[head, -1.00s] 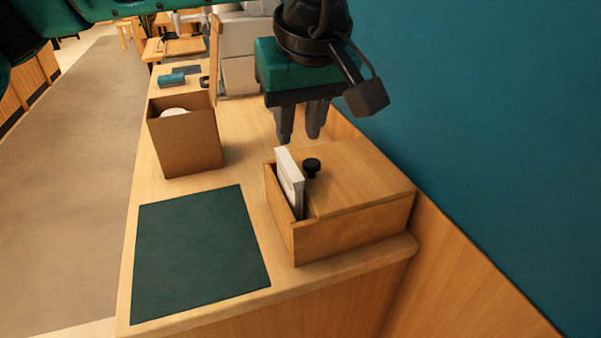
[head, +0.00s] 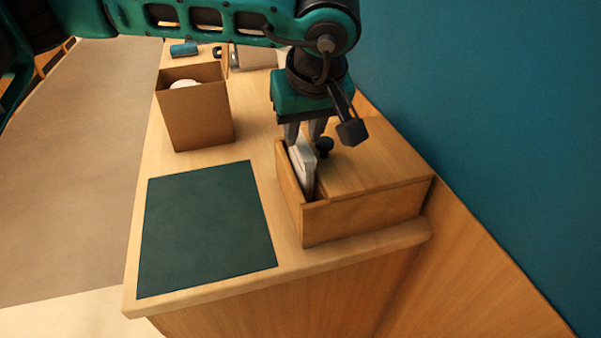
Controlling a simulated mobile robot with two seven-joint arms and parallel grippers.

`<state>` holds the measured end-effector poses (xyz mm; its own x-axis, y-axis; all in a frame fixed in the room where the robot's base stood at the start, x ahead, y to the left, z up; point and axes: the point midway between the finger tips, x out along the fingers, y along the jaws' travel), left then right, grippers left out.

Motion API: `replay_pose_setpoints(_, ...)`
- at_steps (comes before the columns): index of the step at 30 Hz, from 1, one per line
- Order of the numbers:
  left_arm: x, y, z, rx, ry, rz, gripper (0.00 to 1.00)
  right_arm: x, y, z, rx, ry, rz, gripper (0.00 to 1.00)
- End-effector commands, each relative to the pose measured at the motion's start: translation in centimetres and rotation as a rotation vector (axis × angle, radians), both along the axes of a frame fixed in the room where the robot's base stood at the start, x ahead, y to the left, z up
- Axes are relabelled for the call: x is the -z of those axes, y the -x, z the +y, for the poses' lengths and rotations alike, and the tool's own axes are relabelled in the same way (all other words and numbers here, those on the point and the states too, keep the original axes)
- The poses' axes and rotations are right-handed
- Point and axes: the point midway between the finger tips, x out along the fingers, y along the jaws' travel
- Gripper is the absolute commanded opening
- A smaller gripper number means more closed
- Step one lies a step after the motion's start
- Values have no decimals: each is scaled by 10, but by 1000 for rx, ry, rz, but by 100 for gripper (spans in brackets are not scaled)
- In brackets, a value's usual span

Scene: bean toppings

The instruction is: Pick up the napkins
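The white napkins (head: 303,172) stand upright as a thin stack in the open left slot of a wooden box (head: 360,215). The box's wooden lid (head: 375,160), with a black knob (head: 324,147), covers the rest of it. My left gripper (head: 303,140) points down at the far end of the napkins, with its two fingers apart. Its fingertips are close to the napkins' top edge; I cannot tell whether they touch it. The lower part of the napkins is hidden inside the box. My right gripper is not in view.
A dark green mat (head: 207,228) lies flat on the wooden counter (head: 262,175) left of the box. An open brown box (head: 197,118) with something white inside stands behind the mat. A teal wall (head: 480,130) bounds the right side.

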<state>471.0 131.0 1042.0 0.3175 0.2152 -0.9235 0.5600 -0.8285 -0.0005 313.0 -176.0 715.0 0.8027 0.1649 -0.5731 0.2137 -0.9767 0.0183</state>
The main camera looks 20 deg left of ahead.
Motion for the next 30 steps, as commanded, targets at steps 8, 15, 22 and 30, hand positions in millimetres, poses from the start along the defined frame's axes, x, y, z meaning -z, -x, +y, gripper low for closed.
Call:
replay_pose_setpoints(8, 23, -8, 5, -1, 1, 1, 29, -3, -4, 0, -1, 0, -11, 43)
replay_pose_setpoints(15, 23, -8, 5, -1, 1, 1, 29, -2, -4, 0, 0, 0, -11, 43)
replay_pose_setpoints(22, 25, -7, 5, -1, 1, 1, 29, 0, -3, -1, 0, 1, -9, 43)
replay_pose_setpoints(30, 28, -7, 5, -1, 2, 0, 29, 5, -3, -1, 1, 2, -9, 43)
